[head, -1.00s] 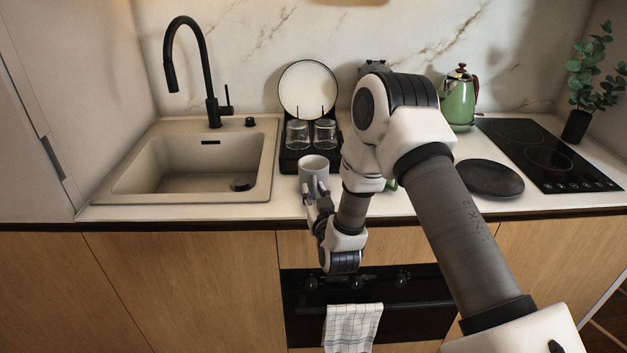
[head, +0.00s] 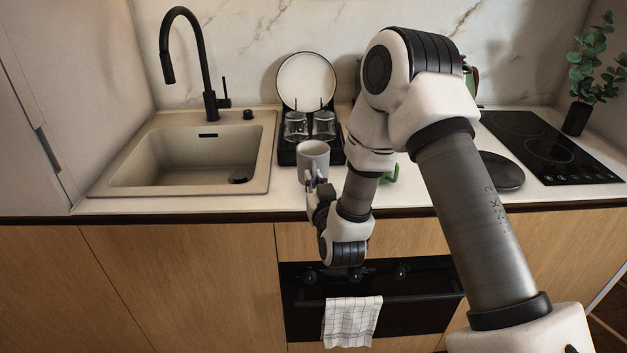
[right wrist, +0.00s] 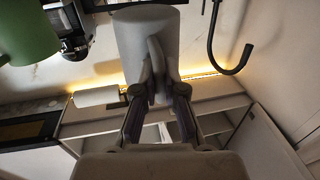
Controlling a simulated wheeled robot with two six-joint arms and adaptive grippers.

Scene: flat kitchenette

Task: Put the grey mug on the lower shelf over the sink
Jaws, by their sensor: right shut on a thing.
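The grey mug (head: 313,152) is upright in the head view, in front of the dish rack and right of the sink. My right gripper (head: 316,184) is shut on its handle from the front side. The mug appears to be held above the counter. In the right wrist view, which is upside down, the mug (right wrist: 148,40) fills the top middle, with its handle between the fingers (right wrist: 158,92). That view also shows open shelving (right wrist: 205,105) above a lit strip. The shelves are out of the head view. My left gripper is not in view.
The sink (head: 190,160) has a tall black faucet (head: 205,60) behind it. The black dish rack (head: 338,152) holds a plate and glasses. A green mug (head: 391,173) is partly hidden behind my right arm. A dark round pan (head: 502,170) sits near the hob (head: 545,150).

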